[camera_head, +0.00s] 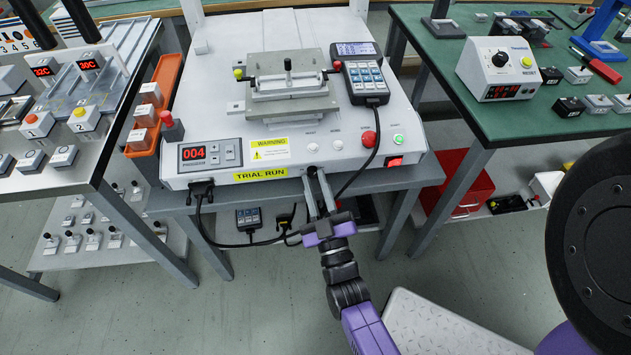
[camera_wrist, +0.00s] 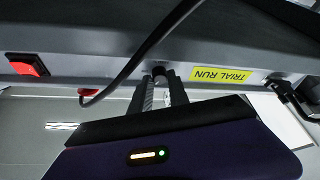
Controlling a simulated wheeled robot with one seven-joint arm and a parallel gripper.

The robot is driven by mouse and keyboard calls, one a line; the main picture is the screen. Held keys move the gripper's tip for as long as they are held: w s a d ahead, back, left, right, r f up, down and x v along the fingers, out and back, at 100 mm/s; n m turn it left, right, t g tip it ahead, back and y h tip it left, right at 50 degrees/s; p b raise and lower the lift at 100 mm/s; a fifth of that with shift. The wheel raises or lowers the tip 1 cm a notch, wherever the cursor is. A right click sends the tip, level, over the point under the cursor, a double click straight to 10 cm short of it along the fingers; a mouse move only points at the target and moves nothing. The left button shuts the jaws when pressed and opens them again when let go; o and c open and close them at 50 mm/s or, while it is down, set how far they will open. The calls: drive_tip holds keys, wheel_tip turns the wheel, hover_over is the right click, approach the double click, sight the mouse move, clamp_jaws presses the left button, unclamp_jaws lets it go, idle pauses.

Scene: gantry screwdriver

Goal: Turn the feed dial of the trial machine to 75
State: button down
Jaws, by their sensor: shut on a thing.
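The trial machine (camera_head: 220,130) is a light grey unit on a bench, with a yellow TRIAL RUN label (camera_head: 260,174) on its front; the label also shows upside down in the wrist view (camera_wrist: 221,75). My gripper (camera_head: 313,172) reaches up to the front edge, right of that label. In the wrist view its fingers (camera_wrist: 159,76) are close together on a small dark round knob (camera_wrist: 158,70), apparently the feed dial. The fingers hide most of the knob, and I cannot read any scale or pointer on it.
A red 004 display (camera_head: 208,153) is at the machine's left front. A red rocker switch (camera_head: 394,162) sits right of my gripper, with a black cable (camera_wrist: 150,45) hanging between. Tables with other devices stand at both sides; the floor in front has free room.

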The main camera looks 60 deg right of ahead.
drive_tip(key=shift+f, duration=0.1)
idle(0.3)
drive_tip(key=c, duration=1.5)
unclamp_jaws()
drive_tip(key=shift+c, duration=0.2)
drive_tip(key=v, duration=0.8)
drive_tip(key=shift+d, duration=0.1)
